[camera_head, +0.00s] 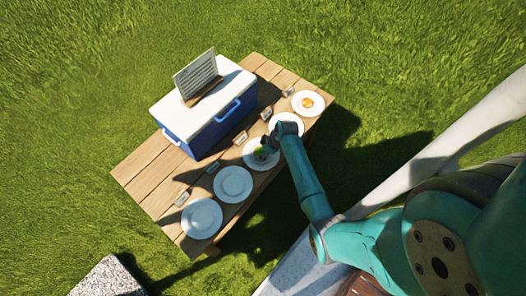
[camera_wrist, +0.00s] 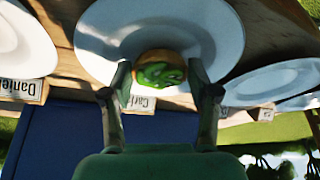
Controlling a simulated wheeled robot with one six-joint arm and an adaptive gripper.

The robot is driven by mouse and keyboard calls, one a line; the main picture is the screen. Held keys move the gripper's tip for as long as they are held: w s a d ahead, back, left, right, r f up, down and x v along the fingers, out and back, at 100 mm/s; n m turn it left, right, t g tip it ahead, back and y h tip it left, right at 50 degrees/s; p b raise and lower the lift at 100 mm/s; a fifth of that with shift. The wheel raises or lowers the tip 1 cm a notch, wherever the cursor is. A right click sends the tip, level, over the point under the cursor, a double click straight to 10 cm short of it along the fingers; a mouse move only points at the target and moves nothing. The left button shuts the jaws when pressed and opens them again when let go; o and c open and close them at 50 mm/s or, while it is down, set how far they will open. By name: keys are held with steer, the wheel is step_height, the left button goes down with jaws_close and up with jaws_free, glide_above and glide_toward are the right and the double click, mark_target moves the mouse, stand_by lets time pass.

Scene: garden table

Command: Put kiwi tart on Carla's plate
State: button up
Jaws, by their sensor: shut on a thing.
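The kiwi tart (camera_wrist: 160,74), green on a tan crust, is between the two fingers of my gripper (camera_wrist: 160,82), which is shut on it. In the head view a bit of green (camera_head: 259,150) shows beside my gripper (camera_head: 266,149). The tart is over a white plate (camera_wrist: 105,35), the middle one of the row in the head view (camera_head: 250,163). I cannot tell whether it touches the plate. The card by this plate (camera_wrist: 142,103) reads "Carl", its end hidden by a finger.
White plates stand in a row along the wooden table (camera_head: 140,180). The far-right plate (camera_head: 297,107) holds an orange-topped tart (camera_head: 307,102). The two left plates (camera_head: 233,184) look empty. A card reads "Daniel" (camera_wrist: 22,90). A blue cooler (camera_head: 205,130) with a sign (camera_head: 197,76) stands behind.

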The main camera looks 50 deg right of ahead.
steer(key=shift+f, duration=0.15)
steer(key=o, duration=1.2)
steer(key=shift+c, duration=0.2)
steer(key=v, duration=1.2)
steer(key=s+a+m+t+h, duration=0.3)
steer(key=s+a+m+t, duration=0.1)
steer(key=s+a, duration=1.15)
steer(key=s+a+r+t, duration=0.2)
steer(key=s+a+r, duration=0.1)
steer(key=r, duration=0.5)
steer(key=s+a+r+t, duration=0.2)
steer(key=s+r, duration=0.3)
steer(key=r, duration=0.4)
steer(key=s+a+r+m+t+y, duration=0.1)
steer(key=s+a+r+t, duration=0.1)
steer(key=r, duration=0.6)
steer(key=s+a, duration=0.1)
steer(key=s, duration=0.1)
steer(key=shift+s+a+r+t, duration=0.25)
steer(key=shift+a+r+t, duration=0.05)
steer(key=shift+r+t, duration=0.1)
